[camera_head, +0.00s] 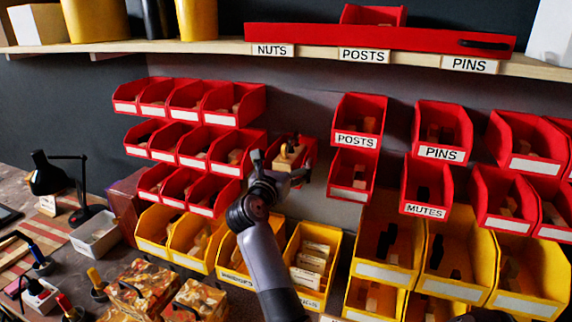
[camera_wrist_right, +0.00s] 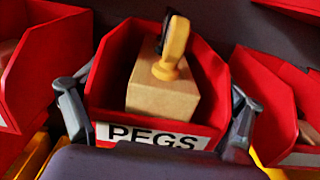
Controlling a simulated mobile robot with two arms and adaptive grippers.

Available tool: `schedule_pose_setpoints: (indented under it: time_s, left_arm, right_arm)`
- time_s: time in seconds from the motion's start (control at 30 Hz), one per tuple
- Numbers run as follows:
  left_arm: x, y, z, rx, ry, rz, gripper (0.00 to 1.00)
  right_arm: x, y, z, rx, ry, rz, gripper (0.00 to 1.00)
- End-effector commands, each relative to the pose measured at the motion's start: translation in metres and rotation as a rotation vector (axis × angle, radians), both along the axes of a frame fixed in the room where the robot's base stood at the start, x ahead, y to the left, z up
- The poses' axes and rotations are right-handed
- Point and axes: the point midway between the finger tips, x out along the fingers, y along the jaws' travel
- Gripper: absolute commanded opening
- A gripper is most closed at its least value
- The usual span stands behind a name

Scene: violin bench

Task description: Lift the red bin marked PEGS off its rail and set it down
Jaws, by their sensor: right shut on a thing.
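The red PEGS bin (camera_head: 309,149) is on the wall side, in the gap between the left red bins and the POSTS column. Its white PEGS label (camera_wrist_right: 150,136) faces the right wrist camera. A tan block with a yellow knobbed piece (camera_wrist_right: 165,88) is inside it. My right gripper (camera_head: 280,169) is in front of the bin, its fingers on the bin's two sides in the right wrist view (camera_wrist_right: 158,110), shut on it. The gripper hides its lower front in the head view. I cannot tell whether it still touches its rail. My left gripper is not in view.
Red bins (camera_head: 233,104) stand close at left, and a red POSTS bin (camera_head: 359,120) at right. Yellow bins (camera_head: 325,233) line the row below. A wooden shelf (camera_head: 220,46) runs above. The bench at left holds a black lamp (camera_head: 50,178), a white tray (camera_head: 84,240) and patterned boxes (camera_head: 150,284).

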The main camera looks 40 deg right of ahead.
Motion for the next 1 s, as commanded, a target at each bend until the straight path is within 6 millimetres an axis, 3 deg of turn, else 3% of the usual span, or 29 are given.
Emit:
schedule_pose_setpoints:
  time_s: [1.0]
  left_arm:
    - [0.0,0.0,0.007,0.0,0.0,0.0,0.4]
  right_arm:
    - [-0.001,-0.002,0.014,-0.008,-0.007,-0.002,0.54]
